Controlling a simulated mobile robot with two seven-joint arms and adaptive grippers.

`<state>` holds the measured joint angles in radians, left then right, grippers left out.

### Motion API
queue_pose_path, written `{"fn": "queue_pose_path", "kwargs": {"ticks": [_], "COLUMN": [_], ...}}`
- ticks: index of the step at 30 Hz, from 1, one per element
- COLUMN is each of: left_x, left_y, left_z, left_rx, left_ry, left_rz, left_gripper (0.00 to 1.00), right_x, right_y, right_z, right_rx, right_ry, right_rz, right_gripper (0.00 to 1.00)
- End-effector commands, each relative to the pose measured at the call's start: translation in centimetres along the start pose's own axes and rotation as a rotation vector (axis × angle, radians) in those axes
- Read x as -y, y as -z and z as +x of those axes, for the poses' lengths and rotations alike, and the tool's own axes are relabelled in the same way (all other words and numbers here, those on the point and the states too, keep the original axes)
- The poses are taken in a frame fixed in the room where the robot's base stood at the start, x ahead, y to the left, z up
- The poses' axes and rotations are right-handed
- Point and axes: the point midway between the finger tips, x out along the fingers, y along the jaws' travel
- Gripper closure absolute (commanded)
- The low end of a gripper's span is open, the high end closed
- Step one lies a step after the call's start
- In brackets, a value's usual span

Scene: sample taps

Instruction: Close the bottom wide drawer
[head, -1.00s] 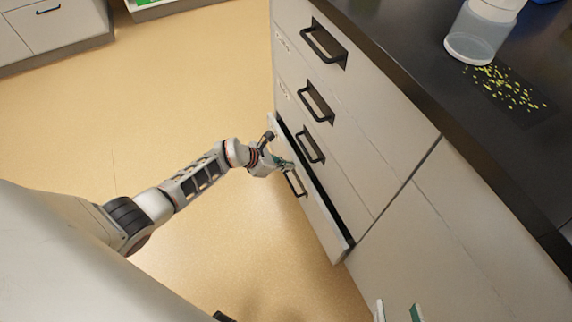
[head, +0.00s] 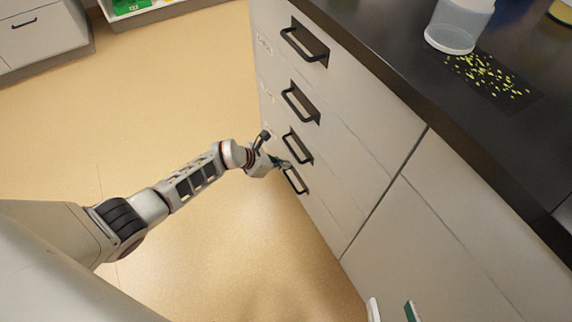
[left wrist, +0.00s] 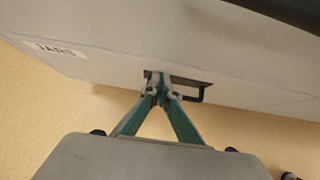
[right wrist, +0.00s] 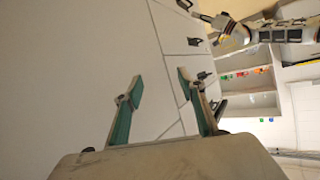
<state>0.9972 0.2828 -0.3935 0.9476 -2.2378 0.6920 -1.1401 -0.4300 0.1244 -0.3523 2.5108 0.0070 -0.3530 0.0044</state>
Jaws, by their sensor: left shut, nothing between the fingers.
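The bottom wide drawer (head: 315,208) is the lowest front in the drawer stack and now sits flush with the fronts above it, with no gap showing in the head view. Its black handle (head: 295,180) is partly beside my left gripper (head: 285,163). My left gripper is shut and empty, its tips at the drawer front by the handle; the left wrist view shows the handle (left wrist: 203,92) just right of the tips. My right gripper (right wrist: 153,92) is open and empty in front of plain cabinet fronts; its fingers also show at the bottom of the head view (head: 392,312).
Upper drawers with black handles (head: 303,45) are shut. The dark counter (head: 400,80) holds a clear container (head: 455,28) and scattered yellow bits (head: 487,75). Open tan floor (head: 170,110) lies to the left. A label reading JARS (left wrist: 55,48) shows in the left wrist view.

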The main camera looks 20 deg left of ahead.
Motion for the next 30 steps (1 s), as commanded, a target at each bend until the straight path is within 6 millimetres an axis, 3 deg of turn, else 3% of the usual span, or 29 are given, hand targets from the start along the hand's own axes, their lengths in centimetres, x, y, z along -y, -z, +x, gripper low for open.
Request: {"fn": "queue_pose_path", "kwargs": {"ticks": [3,4,6,15,21,30], "left_x": [-0.8,-0.9,-1.1,-0.8,-0.6,-0.6], "left_y": [1.3,0.5,-0.1,0.6,1.2,1.1], "left_z": [-1.5,-2.7,-4.5,-9.7,-10.9,-11.1], "left_rx": [-0.007,-0.001,0.005,-0.002,-0.007,-0.007], "left_ry": [-0.005,-0.008,-0.01,-0.006,-0.002,-0.002], "left_rz": [0.002,0.006,0.008,0.003,-0.001,-0.001], "left_gripper": [1.0,1.0,1.0,1.0,1.0,1.0], "right_x": [-0.4,-0.5,-1.1,-2.8,-3.3,-3.4], "right_y": [0.8,1.3,-0.5,-2.4,-3.3,-3.3], "right_z": [-0.1,-0.2,-0.7,-1.4,-1.6,-1.7], "right_rx": [-0.01,-0.014,0.032,0.095,0.119,0.12], "right_ry": [-0.008,-0.011,-0.019,-0.042,-0.049,-0.051], "right_rz": [-0.021,-0.037,-0.073,-0.149,-0.166,-0.169], "right_gripper": [0.6,0.6,0.6,0.6,0.6,0.6]}}
